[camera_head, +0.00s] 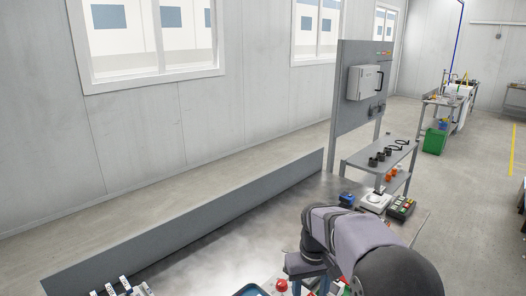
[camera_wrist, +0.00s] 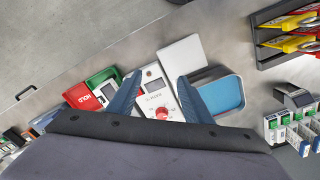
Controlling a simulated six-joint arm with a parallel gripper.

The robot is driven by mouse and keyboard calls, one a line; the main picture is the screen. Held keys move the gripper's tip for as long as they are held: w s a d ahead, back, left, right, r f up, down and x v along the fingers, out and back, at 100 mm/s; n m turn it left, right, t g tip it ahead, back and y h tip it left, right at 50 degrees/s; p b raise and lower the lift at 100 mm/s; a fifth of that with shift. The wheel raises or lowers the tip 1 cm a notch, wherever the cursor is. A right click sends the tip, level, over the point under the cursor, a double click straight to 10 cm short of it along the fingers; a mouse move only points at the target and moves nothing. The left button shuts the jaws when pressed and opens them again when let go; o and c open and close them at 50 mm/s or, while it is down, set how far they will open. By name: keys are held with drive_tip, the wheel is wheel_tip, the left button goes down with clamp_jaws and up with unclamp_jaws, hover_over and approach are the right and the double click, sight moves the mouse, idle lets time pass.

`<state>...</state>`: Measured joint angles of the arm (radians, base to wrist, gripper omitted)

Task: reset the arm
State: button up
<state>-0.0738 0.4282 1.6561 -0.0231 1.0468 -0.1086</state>
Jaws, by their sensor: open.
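My gripper (camera_wrist: 158,78) shows in the wrist view as two blue fingers spread well apart, with nothing held between them. Behind the gap is a white instrument (camera_wrist: 153,84) with a small display and a red knob (camera_wrist: 162,113). The fingers overlap it in the picture; I cannot tell how far above it they are. In the head view my arm reaches in from the lower right, and its forearm and wrist hide most of the gripper.
In the head view, a grey panel (camera_head: 358,120) stands behind the bench.

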drive_tip(key=s+d+f+m, duration=0.1)
drive_tip(key=s+f, duration=0.1)
drive_tip(key=s, duration=0.9)
drive_tip(key=s+d+f+m, duration=0.1)
drive_tip(key=s+f, duration=0.1)
drive_tip(key=s, duration=0.8)
drive_tip(key=shift+s+d+f, duration=0.2)
drive_tip(key=shift+s+d, duration=0.15)
drive_tip(key=shift+s, duration=0.05)
idle(0.4)
